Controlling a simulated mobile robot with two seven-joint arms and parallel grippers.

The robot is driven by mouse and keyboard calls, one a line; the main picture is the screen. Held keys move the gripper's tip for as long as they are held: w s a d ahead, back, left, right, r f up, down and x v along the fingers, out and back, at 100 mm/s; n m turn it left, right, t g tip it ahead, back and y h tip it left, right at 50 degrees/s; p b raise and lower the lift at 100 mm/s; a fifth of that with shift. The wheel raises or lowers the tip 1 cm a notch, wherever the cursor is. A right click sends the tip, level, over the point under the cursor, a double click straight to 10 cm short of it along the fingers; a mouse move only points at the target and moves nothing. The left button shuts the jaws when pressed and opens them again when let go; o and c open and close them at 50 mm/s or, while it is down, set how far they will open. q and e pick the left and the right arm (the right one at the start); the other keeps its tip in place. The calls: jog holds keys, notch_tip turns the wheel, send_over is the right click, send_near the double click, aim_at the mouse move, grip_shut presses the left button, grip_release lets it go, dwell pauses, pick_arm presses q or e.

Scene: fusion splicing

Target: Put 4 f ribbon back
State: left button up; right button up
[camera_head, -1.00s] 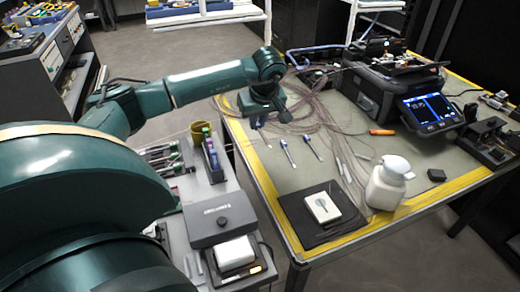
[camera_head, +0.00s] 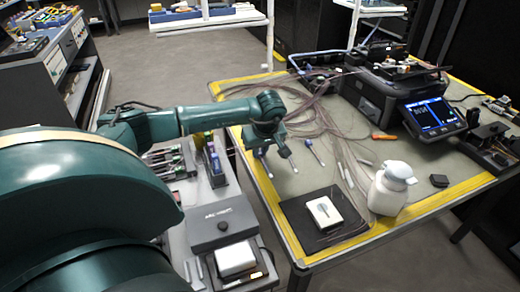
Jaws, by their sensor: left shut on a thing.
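My left gripper (camera_head: 276,151) is low over the left part of the worktable mat, pointing down. It is shut on a thin strand, which I take to be the 4 f ribbon; the strand is too fine to make out at the fingertips. A bundle of thin brownish fibre ribbons (camera_head: 322,108) lies in loops behind and to the right of the gripper. Several strands run forward across the mat toward the bottle. I cannot tell single ribbons apart in the bundle. My right gripper is not in view.
The fusion splicer (camera_head: 385,95) with its lit screen (camera_head: 433,115) stands at back right. A white bottle (camera_head: 388,190), a black pad (camera_head: 300,222) with a white box (camera_head: 324,212), an orange tool (camera_head: 384,137) and a blue-tipped tool (camera_head: 315,152) are on the table. A grey cart (camera_head: 210,192) stands left.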

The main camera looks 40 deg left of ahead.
aim_at(265, 166)
pick_arm(q)
jog(key=o, duration=0.8)
jog(key=shift+r+p, duration=0.3)
jog(key=v, duration=1.1)
jog(key=shift+s+d+r, duration=0.1)
jog(key=shift+r, duration=0.3)
